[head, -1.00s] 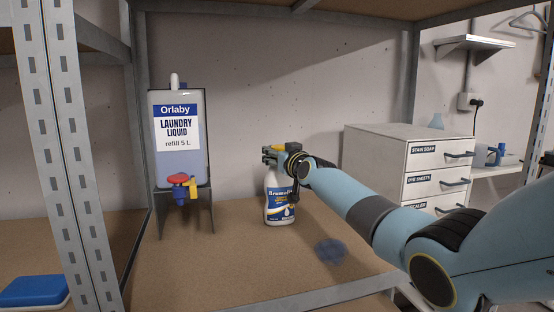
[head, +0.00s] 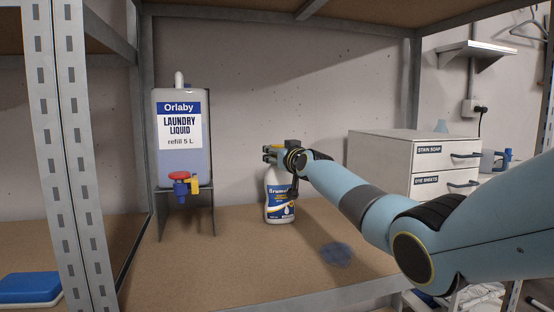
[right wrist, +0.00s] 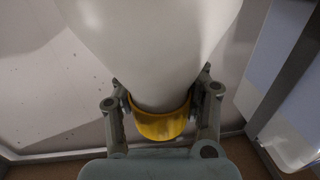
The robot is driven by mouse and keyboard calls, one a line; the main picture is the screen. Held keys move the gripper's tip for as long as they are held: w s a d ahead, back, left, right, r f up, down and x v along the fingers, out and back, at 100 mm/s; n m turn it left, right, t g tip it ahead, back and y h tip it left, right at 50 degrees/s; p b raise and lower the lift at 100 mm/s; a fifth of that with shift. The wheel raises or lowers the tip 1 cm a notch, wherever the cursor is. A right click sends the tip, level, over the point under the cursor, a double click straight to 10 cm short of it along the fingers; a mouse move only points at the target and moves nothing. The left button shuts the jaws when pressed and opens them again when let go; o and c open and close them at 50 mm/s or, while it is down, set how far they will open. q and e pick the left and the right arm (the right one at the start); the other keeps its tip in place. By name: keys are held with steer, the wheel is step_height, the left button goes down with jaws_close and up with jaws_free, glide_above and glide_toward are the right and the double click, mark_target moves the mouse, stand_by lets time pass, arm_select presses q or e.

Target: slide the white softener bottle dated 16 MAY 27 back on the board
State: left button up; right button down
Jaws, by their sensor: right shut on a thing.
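My left gripper is in neither view.
The Orlaby laundry liquid container (head: 181,125) with a red and yellow tap stands on a metal stand left of the bottle. A dark blue stain (head: 336,253) lies right of it. White drawers (head: 415,160) stand behind my right arm. A metal upright (head: 65,150) stands at left.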

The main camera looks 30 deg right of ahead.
steer(key=c, duration=0.7)
jaws_free()
steer(key=shift+o, duration=0.2)
steer(key=s+a, duration=0.1)
steer(key=s, duration=1.1)
